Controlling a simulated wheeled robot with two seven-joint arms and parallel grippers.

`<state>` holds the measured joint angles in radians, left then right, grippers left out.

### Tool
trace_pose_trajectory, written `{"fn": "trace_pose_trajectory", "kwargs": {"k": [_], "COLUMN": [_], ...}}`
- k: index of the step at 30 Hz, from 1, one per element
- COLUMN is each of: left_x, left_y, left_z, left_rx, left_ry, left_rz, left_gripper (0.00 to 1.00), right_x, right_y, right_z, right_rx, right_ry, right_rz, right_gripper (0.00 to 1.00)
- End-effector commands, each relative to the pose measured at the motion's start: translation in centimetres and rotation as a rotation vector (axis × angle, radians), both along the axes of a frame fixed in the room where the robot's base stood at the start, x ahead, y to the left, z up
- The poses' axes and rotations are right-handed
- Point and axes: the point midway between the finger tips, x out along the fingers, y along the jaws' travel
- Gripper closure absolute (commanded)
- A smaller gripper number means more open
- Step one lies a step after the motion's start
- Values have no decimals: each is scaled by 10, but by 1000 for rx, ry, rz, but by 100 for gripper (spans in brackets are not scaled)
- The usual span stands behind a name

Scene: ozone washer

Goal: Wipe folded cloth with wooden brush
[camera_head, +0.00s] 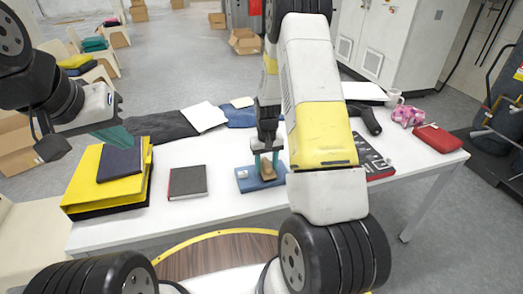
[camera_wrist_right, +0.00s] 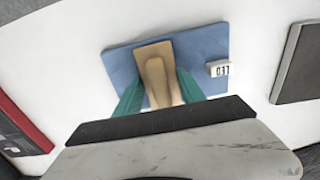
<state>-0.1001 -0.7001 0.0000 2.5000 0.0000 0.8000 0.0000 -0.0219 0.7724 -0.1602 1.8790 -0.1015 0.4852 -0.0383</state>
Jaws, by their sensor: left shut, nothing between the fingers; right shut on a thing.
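The folded cloth (camera_head: 246,185) is a flat blue piece lying on the white table in the middle of the head view. It also fills the upper middle of the right wrist view (camera_wrist_right: 203,44). My right gripper (camera_head: 266,161) points down over the cloth, its teal fingers shut on the wooden brush (camera_wrist_right: 157,72). The light brown brush is upright against or just above the cloth; I cannot tell whether it touches. In the head view only the brush's lower part (camera_head: 267,173) shows. My left gripper (camera_head: 120,137) is shut and empty, above the books at the left.
A dark book (camera_head: 188,182) lies left of the cloth. A white tag sits on the cloth. Dark clothing (camera_head: 160,125) lies behind. A red pouch (camera_head: 437,138) and pink toy (camera_head: 407,116) are at the right.

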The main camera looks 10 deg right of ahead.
Motion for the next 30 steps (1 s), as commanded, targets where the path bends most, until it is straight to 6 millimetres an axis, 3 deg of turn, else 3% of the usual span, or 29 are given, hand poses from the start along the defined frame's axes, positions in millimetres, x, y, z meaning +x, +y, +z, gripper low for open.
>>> {"fn": "trace_pose_trajectory", "kwargs": {"k": [16, 26, 30], "left_x": [0, 0, 0], "left_y": [0, 0, 0], "left_z": [0, 0, 0], "left_rx": [0, 0, 0], "left_ry": [0, 0, 0], "left_rz": [0, 0, 0], "left_gripper": [100, 100, 100], "right_x": [-1, -3, -1], "right_y": [35, 37, 37], "right_z": [-3, -3, 9], "right_rx": [0, 1, 1], "right_ry": [0, 3, 0], "right_rz": [0, 0, 0], "right_gripper": [85, 85, 86]}}
